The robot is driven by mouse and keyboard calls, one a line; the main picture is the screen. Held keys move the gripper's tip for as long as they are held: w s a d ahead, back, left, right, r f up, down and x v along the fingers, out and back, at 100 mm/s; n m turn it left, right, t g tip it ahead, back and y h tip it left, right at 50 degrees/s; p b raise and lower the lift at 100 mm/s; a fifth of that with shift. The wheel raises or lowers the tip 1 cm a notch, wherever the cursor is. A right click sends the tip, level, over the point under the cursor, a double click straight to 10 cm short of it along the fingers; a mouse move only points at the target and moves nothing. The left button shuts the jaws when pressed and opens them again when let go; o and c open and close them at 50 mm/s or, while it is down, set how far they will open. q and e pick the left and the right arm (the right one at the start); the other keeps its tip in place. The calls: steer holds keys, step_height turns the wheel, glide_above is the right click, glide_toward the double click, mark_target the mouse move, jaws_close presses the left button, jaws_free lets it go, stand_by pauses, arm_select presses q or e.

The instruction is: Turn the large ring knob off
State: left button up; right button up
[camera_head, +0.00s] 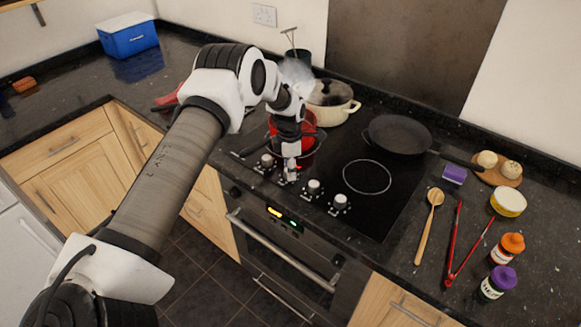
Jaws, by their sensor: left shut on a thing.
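The black cooktop (345,225) has a row of white-topped knobs along its front edge. My left gripper (290,172) reaches down over this row and is shut on the second knob from the left, which it mostly hides. The leftmost knob (267,160) stands just left of the gripper. Two more knobs, the third (313,186) and the rightmost (340,201), stand to its right, apart from it. I cannot tell from the markings which knob belongs to the large ring. A bare ring outline (367,176) shows on the glass. My right gripper is not in view.
A red pot (318,135) stands close behind my left gripper, with a cream pot (333,112) and a black frying pan (397,135) farther back. A wooden spoon (430,220), red tongs (454,245) and jars lie or stand at right. The oven handle (280,250) juts out below.

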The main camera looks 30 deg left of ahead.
arm_select(q)
steer(key=shift+s+f+n, duration=0.15)
steer(key=shift+n, duration=0.55)
steer(key=o, duration=1.2)
steer(key=shift+c, duration=0.2)
steer(key=shift+a, duration=0.1)
steer(key=shift+r, duration=0.25)
step_height(320, 180, up, 12)
steer(key=shift+w+a+f, duration=0.25)
steer(key=shift+w, duration=0.05)
